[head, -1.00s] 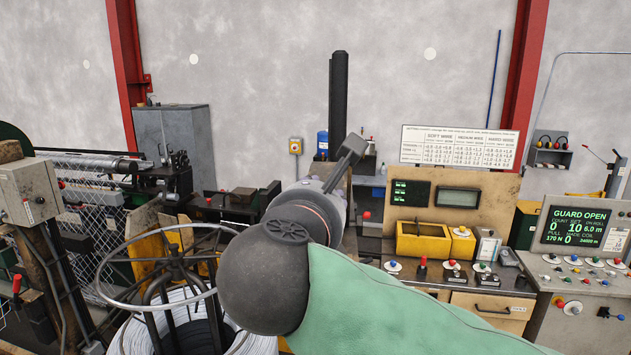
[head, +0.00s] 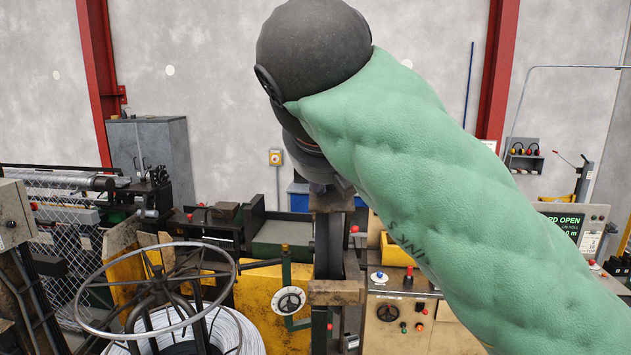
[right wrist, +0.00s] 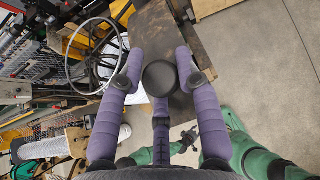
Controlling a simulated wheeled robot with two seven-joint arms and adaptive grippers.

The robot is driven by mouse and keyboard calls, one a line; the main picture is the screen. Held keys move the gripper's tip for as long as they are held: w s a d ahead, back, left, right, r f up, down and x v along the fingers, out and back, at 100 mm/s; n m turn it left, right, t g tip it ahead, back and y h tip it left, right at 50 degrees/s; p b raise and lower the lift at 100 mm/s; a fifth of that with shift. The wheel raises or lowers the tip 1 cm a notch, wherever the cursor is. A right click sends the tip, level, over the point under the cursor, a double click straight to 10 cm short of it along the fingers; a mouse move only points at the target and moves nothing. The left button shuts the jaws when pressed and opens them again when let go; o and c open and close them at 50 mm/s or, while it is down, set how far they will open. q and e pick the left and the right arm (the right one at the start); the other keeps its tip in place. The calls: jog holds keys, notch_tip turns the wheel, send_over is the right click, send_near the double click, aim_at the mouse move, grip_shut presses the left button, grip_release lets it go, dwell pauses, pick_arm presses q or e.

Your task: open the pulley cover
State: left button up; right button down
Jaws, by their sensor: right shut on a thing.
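My right arm (head: 430,190) in its green sleeve crosses the head view, with its dark wrist high in the middle. It hides the fingers there. In the right wrist view my right gripper (right wrist: 160,62) has purple fingers closed around a round black knob (right wrist: 160,78) in front of a long dark plate (right wrist: 155,40). The plate looks like the pulley cover, but I cannot tell for sure. In the head view a dark upright part (head: 322,245) shows below the wrist; its upper end is hidden. My left gripper is in neither view.
A spoked handwheel ring (head: 160,325) stands over a white wire coil (head: 240,325) at lower left. A yellow panel with a small handwheel (head: 290,300) is at centre. A partly covered screen (head: 566,222) is at right. Floor (right wrist: 260,70) is open in the wrist view.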

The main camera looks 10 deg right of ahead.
jog(key=shift+w+d, duration=0.1)
dwell(0.4)
jog(key=c, duration=1.3)
grip_release()
jog(key=o, duration=0.4)
jog(key=shift+c, duration=0.2)
jog(key=shift+w+d, duration=0.1)
jog(key=shift+d, duration=0.05)
jog(key=shift+s+a+r, duration=0.2)
jog(key=shift+s+r, duration=0.05)
jog(key=shift+s, duration=0.05)
jog(key=v, duration=0.6)
jog(key=shift+s+r, duration=0.15)
jog(key=shift+r, duration=0.15)
